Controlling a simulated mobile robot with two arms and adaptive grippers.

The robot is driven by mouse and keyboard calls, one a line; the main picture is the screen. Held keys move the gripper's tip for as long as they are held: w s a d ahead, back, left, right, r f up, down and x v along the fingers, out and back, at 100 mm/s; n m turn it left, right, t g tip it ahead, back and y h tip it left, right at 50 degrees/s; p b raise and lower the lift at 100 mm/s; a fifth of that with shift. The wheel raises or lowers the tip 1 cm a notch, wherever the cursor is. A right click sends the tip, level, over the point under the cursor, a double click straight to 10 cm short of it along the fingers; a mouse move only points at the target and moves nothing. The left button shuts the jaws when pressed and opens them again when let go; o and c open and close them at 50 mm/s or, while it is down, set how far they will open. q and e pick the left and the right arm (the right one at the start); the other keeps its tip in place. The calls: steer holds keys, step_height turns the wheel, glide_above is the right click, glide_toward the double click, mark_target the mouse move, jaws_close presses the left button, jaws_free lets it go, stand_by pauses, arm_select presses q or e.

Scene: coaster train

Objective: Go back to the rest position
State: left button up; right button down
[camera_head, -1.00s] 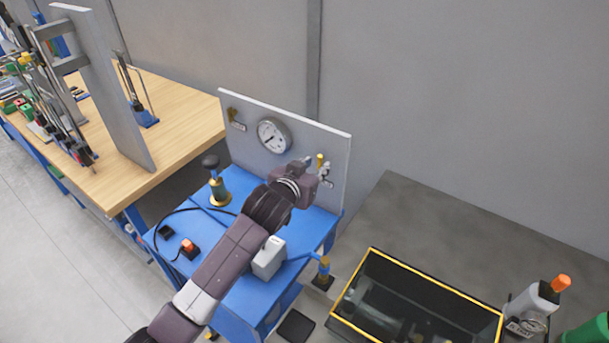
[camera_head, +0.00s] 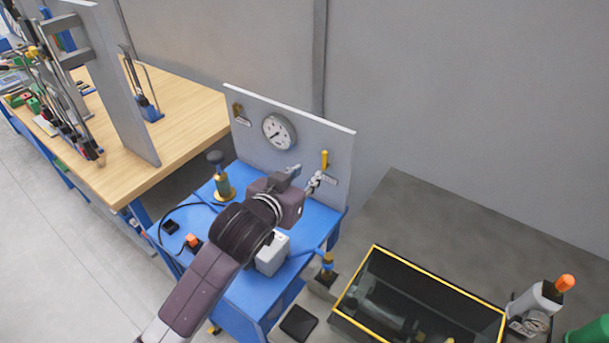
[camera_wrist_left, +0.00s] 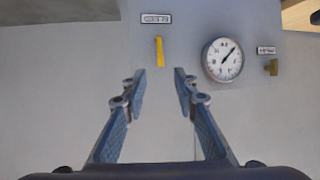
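My left gripper (camera_head: 303,178) is in front of the right part of the grey upright panel (camera_head: 245,135). In the left wrist view my left gripper (camera_wrist_left: 160,80) is open, with nothing between its fingers. The yellow lever (camera_head: 325,159) on the panel stands upright; it also shows beyond the fingertips in the left wrist view (camera_wrist_left: 160,51), apart from them. A round white gauge (camera_head: 279,132) sits mid-panel and also shows in the left wrist view (camera_wrist_left: 223,60). My right gripper is not in view.
The blue cart (camera_head: 232,290) under my left arm carries a brass-based plunger (camera_head: 223,186), an orange-topped switch (camera_head: 193,241) and a white box (camera_head: 272,254). A yellow-rimmed dark case (camera_head: 376,249) stands at right. A wooden bench (camera_head: 190,125) is at left.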

arm_select(q)
steer(key=shift+f, duration=0.1)
steer(key=s+a+f+n+g+y, duration=0.2)
steer(key=s+a+f+g, duration=0.1)
steer(key=s+a+f, duration=0.75)
steer(key=s+a+f+g+y, duration=0.1)
steer(key=s+a+f+g, duration=0.3)
steer(key=s, duration=0.7)
steer(key=s+a+f+g+y, duration=0.2)
steer(key=s+a+f, duration=0.35)
steer(key=s, duration=0.65)
step_height(320, 180, down, 31)
steer(key=g+b, duration=0.1)
steer(key=b, duration=0.4)
steer(key=s+a+f+g+b, duration=0.1)
steer(key=s+f+b, duration=0.3)
steer(key=s+f, duration=1.4)
step_height(320, 180, down, 3)
steer(key=shift+a, duration=0.7)
